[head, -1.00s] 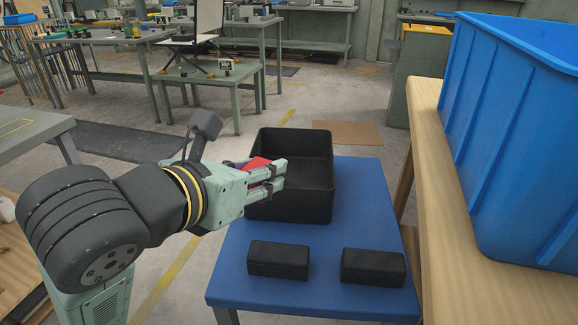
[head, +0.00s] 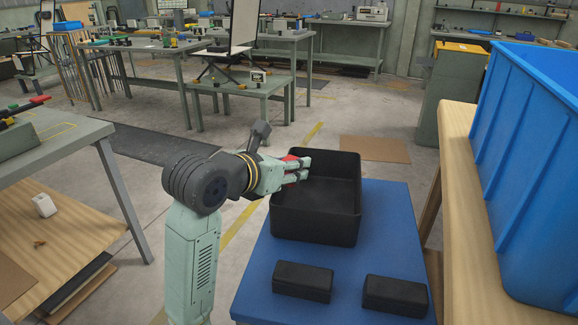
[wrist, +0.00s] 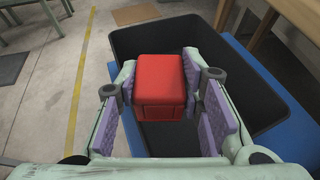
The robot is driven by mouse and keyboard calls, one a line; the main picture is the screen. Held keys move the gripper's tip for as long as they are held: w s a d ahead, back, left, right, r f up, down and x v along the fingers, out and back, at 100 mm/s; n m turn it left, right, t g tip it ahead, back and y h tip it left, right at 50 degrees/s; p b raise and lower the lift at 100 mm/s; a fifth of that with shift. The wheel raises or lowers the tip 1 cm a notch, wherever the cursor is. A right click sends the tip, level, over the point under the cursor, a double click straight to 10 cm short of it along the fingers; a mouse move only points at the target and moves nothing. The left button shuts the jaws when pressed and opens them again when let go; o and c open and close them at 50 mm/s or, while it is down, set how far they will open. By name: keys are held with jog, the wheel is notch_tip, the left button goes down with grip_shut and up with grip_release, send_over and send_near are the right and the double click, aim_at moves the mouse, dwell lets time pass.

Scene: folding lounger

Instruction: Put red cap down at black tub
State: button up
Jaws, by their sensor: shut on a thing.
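The red cap (wrist: 160,85) is held between the two purple-padded fingers of my gripper (wrist: 163,100) in the wrist view. In the head view only a bit of the red cap (head: 291,158) shows, mostly hidden by my gripper (head: 301,169). The black tub (head: 335,235) stands on the blue table, open at the top. My gripper is shut on the cap at the tub's left rim, with its fingertips over the opening. The tub also fills the background behind the cap in the wrist view (wrist: 265,100). The part of its floor that shows looks empty.
Two black blocks (head: 303,281) (head: 396,295) lie on the blue table (head: 258,292) in front of the tub. A large blue bin (head: 535,180) stands on a wooden bench (head: 460,190) at the right. A grey table (head: 75,150) is at the left.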

jog(key=shift+f, duration=0.45)
jog(key=shift+f, duration=0.1)
jog(key=shift+f, duration=0.15)
jog(key=o, duration=1.2)
jog(key=shift+r, duration=0.45)
jog(key=b+v, duration=0.1)
jog(key=v, duration=1.1)
jog(key=shift+f+b, duration=0.25)
jog(key=shift+b, duration=0.15)
